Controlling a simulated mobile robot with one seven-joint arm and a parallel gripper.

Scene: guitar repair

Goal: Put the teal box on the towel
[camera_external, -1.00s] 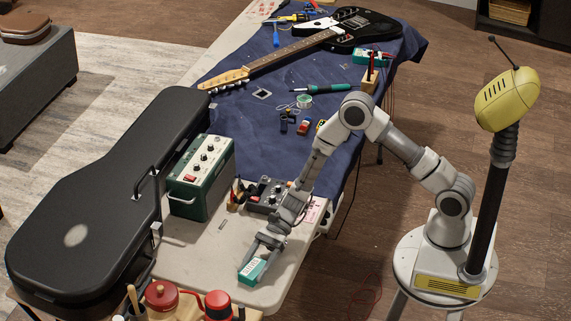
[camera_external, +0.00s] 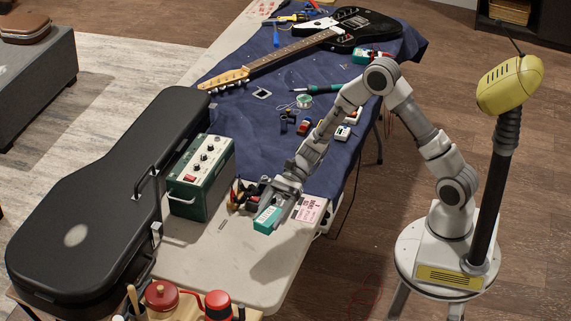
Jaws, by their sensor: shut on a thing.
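The small teal box (camera_external: 267,219) with a white label is held in my gripper (camera_external: 276,208), above the bare near part of the white table. My gripper is shut on it, and a shadow on the table to the lower right suggests it is lifted. The dark blue towel (camera_external: 262,132) lies across the farther part of the table, beyond my gripper. Part of the towel is hidden behind my arm.
A black guitar case (camera_external: 75,205) and a green amplifier (camera_external: 201,175) stand left of my gripper. A black guitar (camera_external: 357,28), a screwdriver (camera_external: 322,88) and several small parts lie on the towel. Red-lidded containers (camera_external: 162,295) stand at the front. Bare towel shows between the small parts and amplifier.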

